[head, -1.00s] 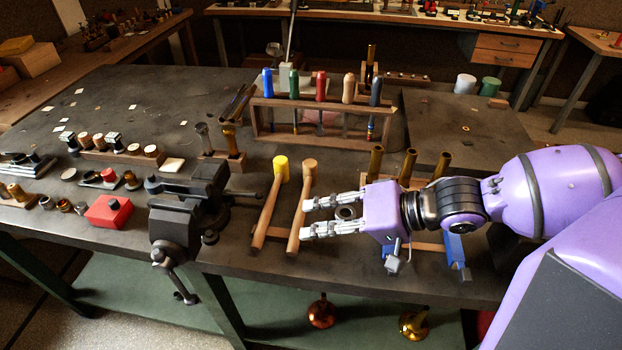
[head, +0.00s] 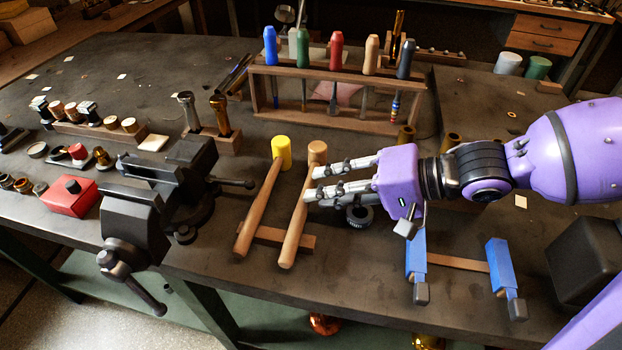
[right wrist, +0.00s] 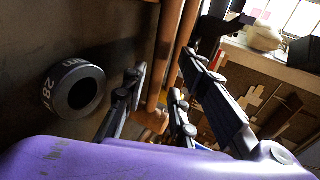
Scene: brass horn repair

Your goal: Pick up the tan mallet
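The tan mallet (head: 300,215) has a tan wooden head and a long handle. It lies slanted beside a yellow-headed mallet (head: 281,152), their handles across a wooden rest (head: 268,236). My right gripper (head: 313,183) is open at the right side of the tan mallet, just below its head. Its fingertips overlap the edge of the handle in the head view; I cannot tell whether they touch it. In the right wrist view, wooden handles (right wrist: 166,55) run up past my spread fingers (right wrist: 158,90). My left gripper is not in view.
A black ring (head: 360,217) lies under my right gripper; it also shows in the right wrist view (right wrist: 75,89). A vise (head: 165,205) stands left of the mallets. A tool rack (head: 325,72) is behind. Blue-padded supports (head: 416,255) stand to the right.

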